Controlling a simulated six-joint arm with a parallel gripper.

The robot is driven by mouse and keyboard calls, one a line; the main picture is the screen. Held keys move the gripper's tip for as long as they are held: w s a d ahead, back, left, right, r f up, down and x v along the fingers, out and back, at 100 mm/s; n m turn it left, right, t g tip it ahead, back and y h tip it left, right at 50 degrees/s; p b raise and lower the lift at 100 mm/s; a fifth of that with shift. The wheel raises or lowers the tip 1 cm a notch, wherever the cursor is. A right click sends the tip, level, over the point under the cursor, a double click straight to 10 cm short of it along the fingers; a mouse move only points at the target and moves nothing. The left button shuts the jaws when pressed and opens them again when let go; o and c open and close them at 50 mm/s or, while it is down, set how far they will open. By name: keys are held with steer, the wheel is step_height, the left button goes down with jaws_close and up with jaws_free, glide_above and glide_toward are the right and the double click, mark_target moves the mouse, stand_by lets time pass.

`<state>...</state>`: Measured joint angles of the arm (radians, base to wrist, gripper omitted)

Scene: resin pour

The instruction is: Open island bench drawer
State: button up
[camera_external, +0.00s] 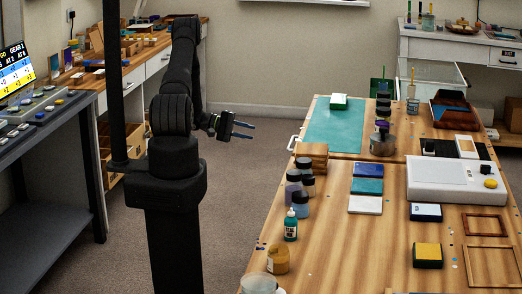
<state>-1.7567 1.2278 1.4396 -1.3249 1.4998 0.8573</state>
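The island bench (330,236) is the long wooden table on the right, covered with art supplies. A small pale handle (292,143) sticks out from its left side near the far end; it looks like a drawer handle, but the drawer front is hidden from this angle. My gripper (253,131) is in the air left of the bench, pointing right towards it. Its two fingers are apart with nothing between them. It appears short of the handle and not touching it; the exact depth gap cannot be told.
Jars (305,165) and a teal bottle (291,226) line the bench's left edge, beside a stack of wooden blocks (312,153). A teal mat (330,135) covers the far end. A dark shelf unit (60,155) stands left. Carpet (232,190) between is clear.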

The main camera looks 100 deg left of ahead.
steer(key=m, duration=0.2)
glide_toward(291, 141)
steer(key=shift+m, duration=0.4)
steer(key=w, duration=0.3)
steer(key=w+f, duration=0.1)
steer(key=w, duration=0.2)
steer(key=w+a+f, duration=0.1)
steer(key=w, duration=0.2)
steer(key=shift+w+f, duration=0.15)
steer(key=shift+w, duration=0.25)
steer(key=shift+c, duration=0.5)
jaws_close()
